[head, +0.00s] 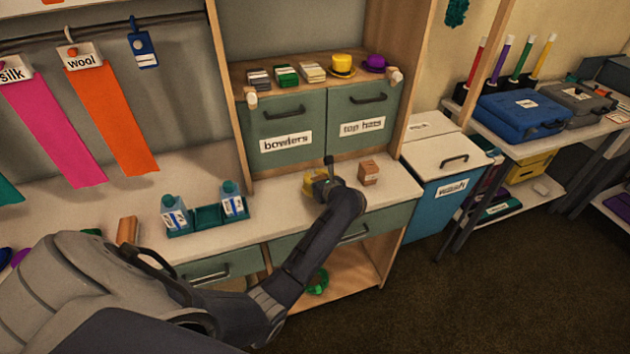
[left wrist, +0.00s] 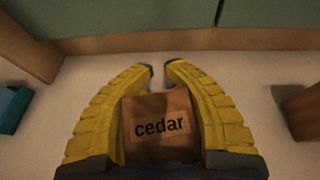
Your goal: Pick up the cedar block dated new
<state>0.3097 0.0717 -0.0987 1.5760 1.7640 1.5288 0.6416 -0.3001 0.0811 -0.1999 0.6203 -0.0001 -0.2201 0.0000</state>
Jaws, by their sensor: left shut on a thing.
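My left gripper (head: 314,183) is over the white counter (head: 286,193), below the cabinet doors. In the left wrist view its yellow fingers (left wrist: 160,70) are shut on a brown block (left wrist: 160,120) labelled "cedar". No date can be read on the face that shows. In the head view the gripper hides this block, and I cannot tell whether it touches the counter. A second brown block (head: 368,172) stands just right of the gripper, and its edge shows in the left wrist view (left wrist: 301,110). Its label cannot be read. My right gripper is not in view.
A green caddy (head: 208,216) with two labelled bottles stands left of the gripper, and a brown block (head: 127,230) is further left. Cabinet doors marked "bowlers" (head: 287,118) and "top hats" (head: 364,105) rise behind. A blue "wash" bin (head: 425,199) stands at the right.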

